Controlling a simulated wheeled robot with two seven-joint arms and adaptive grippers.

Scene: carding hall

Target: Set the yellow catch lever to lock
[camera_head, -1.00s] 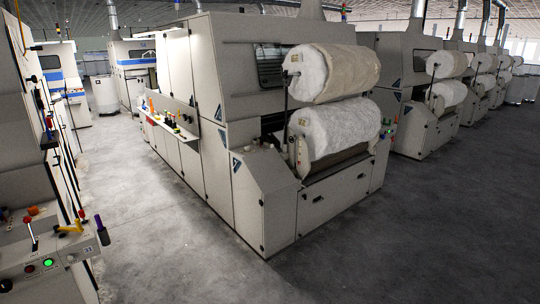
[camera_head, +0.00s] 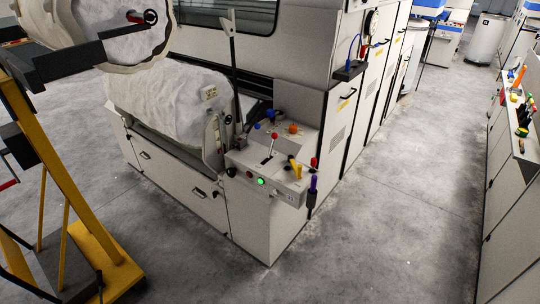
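The yellow catch lever (camera_head: 295,167) stands on the sloped control panel (camera_head: 259,161) at the near corner of the carding machine, in the middle of the view. It looks small and tilted, and I cannot tell which setting it is at. A red-knobbed lever (camera_head: 274,136) and an orange knob (camera_head: 293,128) are behind it on the same panel. A red handle (camera_head: 313,162) and a purple handle (camera_head: 313,184) are on the panel's right side. Neither of my grippers is in view.
A green lit button (camera_head: 261,181) is on the panel's front face. A yellow-framed stand (camera_head: 92,245) is at the left, below a large white roll (camera_head: 120,38). The grey aisle floor (camera_head: 400,190) between is clear.

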